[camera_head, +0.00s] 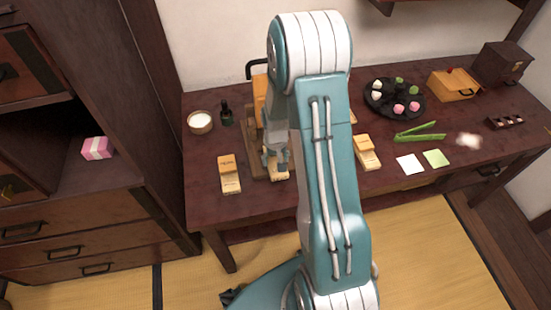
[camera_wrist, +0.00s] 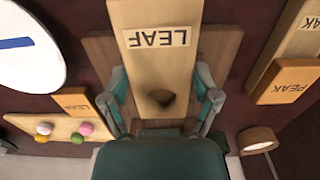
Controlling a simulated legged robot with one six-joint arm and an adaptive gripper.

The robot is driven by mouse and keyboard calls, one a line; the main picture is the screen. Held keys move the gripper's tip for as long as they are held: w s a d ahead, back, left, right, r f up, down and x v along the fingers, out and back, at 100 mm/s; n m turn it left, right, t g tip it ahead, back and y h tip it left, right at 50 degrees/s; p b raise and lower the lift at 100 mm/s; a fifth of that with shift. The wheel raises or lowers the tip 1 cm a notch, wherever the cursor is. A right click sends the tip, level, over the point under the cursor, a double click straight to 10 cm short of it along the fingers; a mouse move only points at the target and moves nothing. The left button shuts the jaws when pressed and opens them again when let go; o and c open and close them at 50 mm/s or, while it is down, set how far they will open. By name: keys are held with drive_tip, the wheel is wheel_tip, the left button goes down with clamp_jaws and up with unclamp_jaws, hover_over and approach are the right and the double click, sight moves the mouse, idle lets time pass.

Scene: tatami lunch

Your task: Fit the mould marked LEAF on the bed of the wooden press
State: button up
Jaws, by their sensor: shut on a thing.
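The pale wooden mould marked LEAF (camera_wrist: 150,75) is between the two fingers of my gripper (camera_wrist: 163,97), which is shut on it. Its label reads upside down in the wrist view, and a dark hollow shows near its end. A brown wooden board, seemingly the bed of the wooden press (camera_wrist: 222,45), lies behind the mould; I cannot tell whether they touch. In the head view, my gripper (camera_head: 277,158) is low over the press base (camera_head: 256,165), and my arm hides much of the press. A bit of the pale mould (camera_head: 281,175) shows below my gripper.
A mould (camera_head: 229,175) lies left of the press; the wrist view shows a PEAK block (camera_wrist: 283,93) on its right. Another mould (camera_head: 366,152) lies right of my arm. A bowl (camera_head: 200,122) and a dark bottle (camera_head: 226,113) stand at left, green tongs (camera_head: 420,134) at right.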

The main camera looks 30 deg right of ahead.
drive_tip(key=shift+f, duration=0.7)
drive_tip(key=o, duration=1)
wheel_tip(320, 180, up, 12)
drive_tip(key=shift+f, duration=0.1)
idle(0.4)
drive_tip(key=s+a+r+n+t, duration=0.1)
drive_tip(key=s+a+r+t, duration=0.1)
drive_tip(key=s+a+r, duration=0.2)
drive_tip(key=s+a+r+n+t, duration=0.1)
drive_tip(key=s+a+r, duration=0.3)
drive_tip(key=s+r, duration=0.4)
drive_tip(key=s+a+r+n+t, duration=0.1)
drive_tip(key=s+a+r, duration=0.4)
drive_tip(key=r, duration=0.5)
drive_tip(key=shift+s+t, duration=0.8)
drive_tip(key=shift+s, duration=0.25)
